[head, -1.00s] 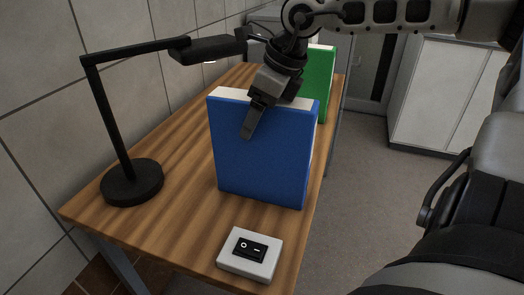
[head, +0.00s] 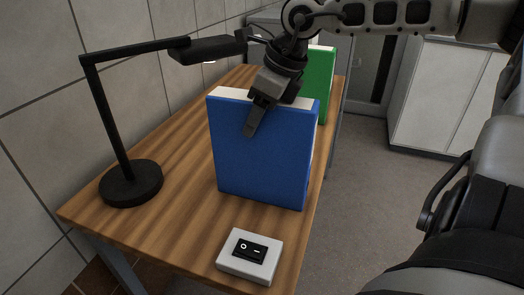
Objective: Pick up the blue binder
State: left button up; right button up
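The blue binder (head: 262,160) stands upright on the wooden table, its broad blue cover facing me and its white page edges along the top. My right gripper (head: 254,120) reaches down from the upper right to the binder's top edge. One dark finger lies in front of the blue cover; the other finger is hidden behind the binder. I cannot tell whether the fingers press on it. My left gripper is not in view.
A green binder (head: 321,85) stands behind the blue one. A black desk lamp (head: 131,184) is at the left, its head (head: 208,49) near my gripper. A white switch box (head: 249,256) lies at the front of the wooden table (head: 175,225). A white cabinet (head: 440,95) stands at the right.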

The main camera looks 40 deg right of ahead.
jog(key=shift+r, duration=0.1)
grip_shut()
